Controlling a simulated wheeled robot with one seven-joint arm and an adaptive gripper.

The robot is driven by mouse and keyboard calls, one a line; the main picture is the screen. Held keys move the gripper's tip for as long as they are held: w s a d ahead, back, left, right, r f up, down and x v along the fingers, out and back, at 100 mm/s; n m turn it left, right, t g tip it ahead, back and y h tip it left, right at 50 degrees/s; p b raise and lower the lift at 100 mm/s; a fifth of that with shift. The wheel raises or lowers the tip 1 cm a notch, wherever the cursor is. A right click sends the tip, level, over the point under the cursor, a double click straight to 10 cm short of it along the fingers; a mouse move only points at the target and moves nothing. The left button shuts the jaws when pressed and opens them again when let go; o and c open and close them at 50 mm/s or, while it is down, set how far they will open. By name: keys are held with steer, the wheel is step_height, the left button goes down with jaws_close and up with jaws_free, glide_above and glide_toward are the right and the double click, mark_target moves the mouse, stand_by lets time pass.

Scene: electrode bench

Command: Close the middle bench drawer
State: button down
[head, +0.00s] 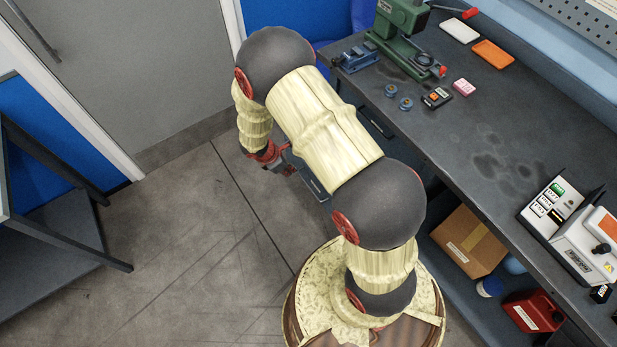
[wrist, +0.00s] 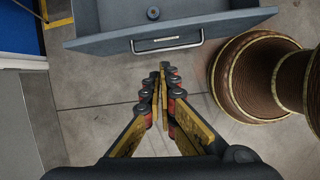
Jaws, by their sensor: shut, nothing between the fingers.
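In the wrist view a grey bench drawer (wrist: 95,43) stands open, with a pale bar handle (wrist: 168,48) across its front. A small dark round piece (wrist: 153,13) lies inside it. My gripper (wrist: 164,68) is shut and empty, its fingertips just short of the handle, with a small gap showing in the picture. In the head view the drawer (head: 308,178) sticks out from under the bench, mostly hidden behind my arm. My gripper (head: 279,166) is at the drawer's outer end there, partly hidden. The head view does not show clearly which drawer it is.
The dark bench top (head: 460,150) carries a green press (head: 397,38), small parts and a white instrument (head: 590,245). A cardboard box (head: 468,241) and a red container (head: 533,311) sit on the shelf below. A dark rack (head: 50,240) stands at left. Floor between is clear.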

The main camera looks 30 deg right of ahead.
steer(key=shift+n, duration=0.7)
steer(key=shift+s+d+r+b+x, duration=0.1)
steer(key=shift+s+d+b+x, duration=0.4)
steer(key=shift+x, duration=2)
steer(key=shift+s+d+r+b+x, duration=0.15)
steer(key=shift+b+x, duration=0.75)
steer(key=shift+x, duration=1.65)
steer(key=shift+s+d+r+b+x, duration=0.25)
steer(key=shift+b+x, duration=0.45)
steer(key=shift+x, duration=1.8)
steer(key=shift+w+d+f, duration=0.1)
steer(key=shift+d+f, duration=0.05)
steer(key=d+p, duration=0.2)
steer(key=d, duration=2.3)
steer(key=shift+w+d, duration=0.4)
steer(key=shift+w, duration=0.05)
